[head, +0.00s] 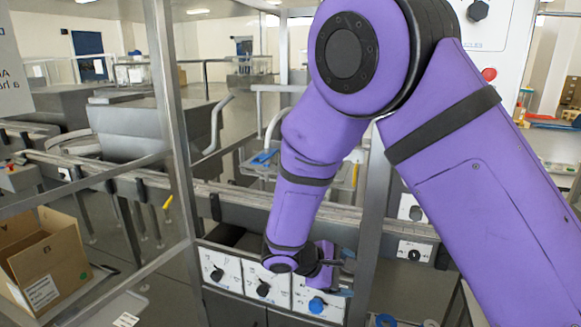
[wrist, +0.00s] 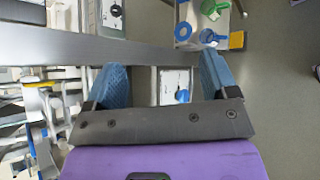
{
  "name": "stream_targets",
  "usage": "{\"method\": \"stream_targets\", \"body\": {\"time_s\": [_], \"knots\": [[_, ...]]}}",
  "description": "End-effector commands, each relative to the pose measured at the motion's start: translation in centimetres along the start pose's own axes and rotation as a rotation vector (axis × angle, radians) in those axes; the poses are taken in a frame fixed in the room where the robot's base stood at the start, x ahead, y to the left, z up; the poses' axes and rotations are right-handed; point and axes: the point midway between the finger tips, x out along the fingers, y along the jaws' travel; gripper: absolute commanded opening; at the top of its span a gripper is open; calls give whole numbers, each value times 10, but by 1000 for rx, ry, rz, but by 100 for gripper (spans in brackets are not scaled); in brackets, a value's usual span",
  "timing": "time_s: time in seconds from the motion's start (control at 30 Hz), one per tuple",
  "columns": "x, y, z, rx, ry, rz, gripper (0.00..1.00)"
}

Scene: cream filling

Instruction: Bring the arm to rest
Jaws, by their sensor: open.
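My purple arm reaches down from the upper right in the head view. My gripper (head: 337,277) is at its lower end, just above and in front of a row of white control panels. In the wrist view my gripper (wrist: 162,82) is open, with its two blue fingers spread wide and nothing held between them. The blue knob (head: 317,305) on the right-hand panel shows just below my gripper. In the wrist view the blue knob (wrist: 182,96) shows between the fingers, apart from them.
Two black knobs (head: 264,289) sit on the panels to the left. A metal post (head: 374,215) stands close to my gripper's right. A conveyor rail (head: 130,178) runs behind. An open cardboard box (head: 45,262) is at the left. Blue, green and yellow items (wrist: 210,20) show at the wrist view's top.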

Motion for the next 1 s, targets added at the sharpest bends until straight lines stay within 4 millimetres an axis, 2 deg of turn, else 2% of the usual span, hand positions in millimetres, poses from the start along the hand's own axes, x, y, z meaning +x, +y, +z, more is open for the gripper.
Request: {"method": "stream_targets", "body": {"time_s": [0.03,0.2,0.5,0.73,1.0], "knots": [[-1,9,17,42,14,-44,79],[-3,28,66,164,61,-178,79],[-7,48,152,386,161,-386,79],[-12,51,215,561,252,-516,79],[-21,42,283,770,372,-632,79]]}}
